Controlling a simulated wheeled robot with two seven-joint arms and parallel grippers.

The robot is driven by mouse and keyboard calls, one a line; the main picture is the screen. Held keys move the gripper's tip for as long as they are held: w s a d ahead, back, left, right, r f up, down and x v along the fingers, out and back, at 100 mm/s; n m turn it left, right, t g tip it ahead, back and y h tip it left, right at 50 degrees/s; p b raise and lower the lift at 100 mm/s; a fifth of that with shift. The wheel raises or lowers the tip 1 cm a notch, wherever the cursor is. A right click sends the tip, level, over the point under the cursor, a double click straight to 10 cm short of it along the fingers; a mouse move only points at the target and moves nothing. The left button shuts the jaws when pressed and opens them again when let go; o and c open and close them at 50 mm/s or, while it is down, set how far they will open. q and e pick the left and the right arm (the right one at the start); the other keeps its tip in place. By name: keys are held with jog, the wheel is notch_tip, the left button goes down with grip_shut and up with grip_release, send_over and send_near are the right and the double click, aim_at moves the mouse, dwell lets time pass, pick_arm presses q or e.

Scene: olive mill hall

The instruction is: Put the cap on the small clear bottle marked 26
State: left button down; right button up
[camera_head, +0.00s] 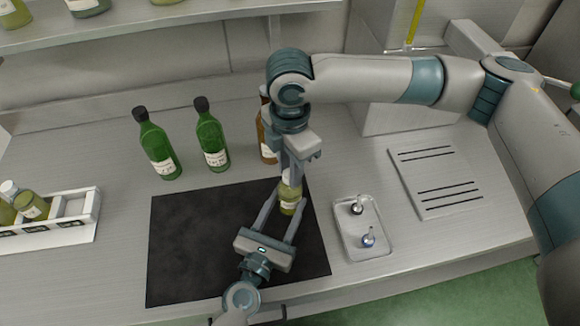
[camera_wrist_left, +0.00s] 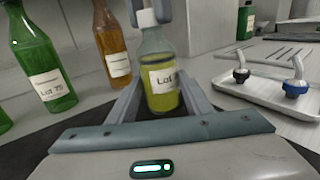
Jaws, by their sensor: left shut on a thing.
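A small clear bottle (camera_head: 289,198) with yellow-green liquid stands upright over the dark mat. Its label in the left wrist view (camera_wrist_left: 162,82) starts with "Lot"; I cannot read the number surely. My left gripper (camera_head: 288,208) is shut on its body, one finger on each side. A white cap (camera_wrist_left: 147,18) sits at the bottle's mouth, upright and in line with the neck; whether it is threaded on I cannot tell. My right gripper (camera_head: 288,172) comes down from above, its fingertips close against both sides of the cap. In the head view they largely hide the cap.
Two green bottles (camera_head: 157,148) (camera_head: 211,140) and an amber bottle (camera_head: 267,135) stand behind the dark mat (camera_head: 190,240). A white rack (camera_head: 70,225) with small bottles is at left. A tray (camera_head: 375,248) with two pourers is at right, beside a slotted plate (camera_head: 435,180).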

grip_shut()
jog(key=o, duration=1)
grip_release()
jog(key=shift+r, duration=0.15)
notch_tip(320, 180, up, 12)
pick_arm(q)
jog(key=c, duration=0.8)
grip_release()
jog(key=shift+c, duration=0.2)
jog(key=shift+s, duration=0.1)
pick_arm(e)
jog(key=shift+f, duration=0.2)
